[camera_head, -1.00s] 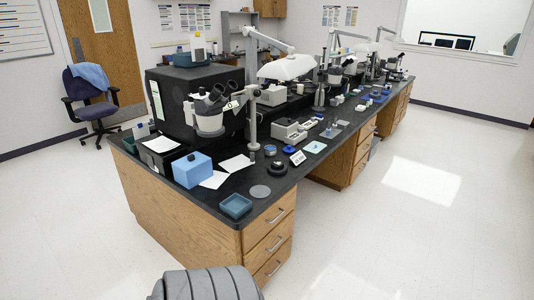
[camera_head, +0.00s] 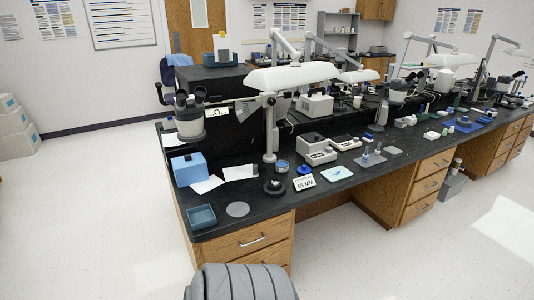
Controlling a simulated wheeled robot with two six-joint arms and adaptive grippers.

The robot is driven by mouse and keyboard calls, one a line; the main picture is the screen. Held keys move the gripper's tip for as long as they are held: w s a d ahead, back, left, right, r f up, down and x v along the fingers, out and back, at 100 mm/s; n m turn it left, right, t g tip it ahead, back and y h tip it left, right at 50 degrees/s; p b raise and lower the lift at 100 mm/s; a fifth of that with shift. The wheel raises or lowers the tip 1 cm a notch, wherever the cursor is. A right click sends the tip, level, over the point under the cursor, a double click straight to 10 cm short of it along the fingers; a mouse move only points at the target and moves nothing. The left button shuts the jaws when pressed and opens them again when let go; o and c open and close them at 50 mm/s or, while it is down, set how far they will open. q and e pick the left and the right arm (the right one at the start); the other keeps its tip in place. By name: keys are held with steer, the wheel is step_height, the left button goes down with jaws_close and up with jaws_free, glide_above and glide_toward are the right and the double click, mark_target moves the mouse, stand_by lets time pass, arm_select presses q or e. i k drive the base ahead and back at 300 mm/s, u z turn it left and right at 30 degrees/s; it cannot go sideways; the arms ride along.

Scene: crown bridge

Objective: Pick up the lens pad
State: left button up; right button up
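I cannot tell for sure which item is the lens pad. A flat grey round disc (camera_head: 237,209) lies near the front edge of the black bench, beside a teal tray (camera_head: 201,217). A pale square pad (camera_head: 338,174) with a small blue mark lies farther right, near the front edge, right of a white "65 MM" sign (camera_head: 304,183). Both lie flat and uncovered. Neither of my grippers is in view.
The black bench top (camera_head: 265,212) runs back to the right, with wooden drawers (camera_head: 249,240) below. A blue box (camera_head: 188,169), a dark round holder (camera_head: 274,187) and a lamp post (camera_head: 270,130) stand nearby. Open floor (camera_head: 350,260) lies in front of the drawers.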

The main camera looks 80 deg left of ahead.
mark_target(255, 175)
steer(key=u, duration=0.3)
steer(key=i, duration=1.35)
steer(key=u, duration=1.05)
steer(key=i, duration=0.9)
steer(key=u, duration=0.9)
